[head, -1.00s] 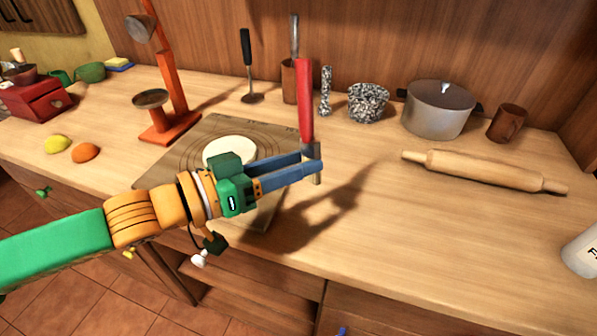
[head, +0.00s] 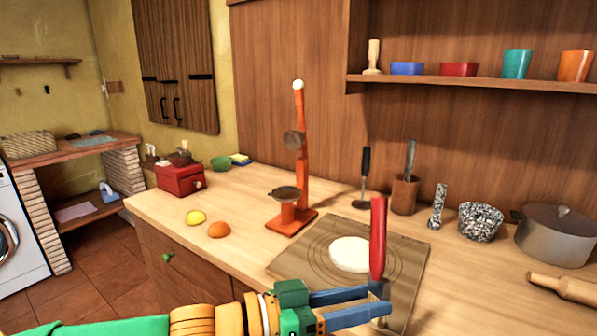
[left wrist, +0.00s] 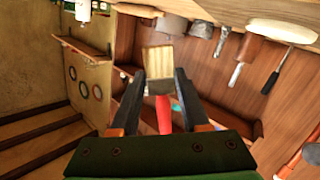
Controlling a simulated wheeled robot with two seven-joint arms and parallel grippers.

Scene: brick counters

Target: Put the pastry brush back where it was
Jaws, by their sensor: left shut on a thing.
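The pastry brush (head: 378,240) has a red handle that points up in the head view. My left gripper (head: 376,297) is shut on it near its lower end, above the front right part of the board. The left wrist view shows the brush's pale bristles (left wrist: 158,61) beyond the fingers and part of its red handle between them. In the head view the bristles are hidden or too small to make out. My right gripper is not in view.
A board (head: 405,262) with a white dough disc (head: 350,254) lies below. Behind stand a wooden holder (head: 404,195) with a utensil, a dark-handled tool (head: 366,168), a speckled pestle (head: 437,206) and mortar (head: 480,222). An orange juicer stand (head: 301,190) is left, a pot (head: 556,236) right.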

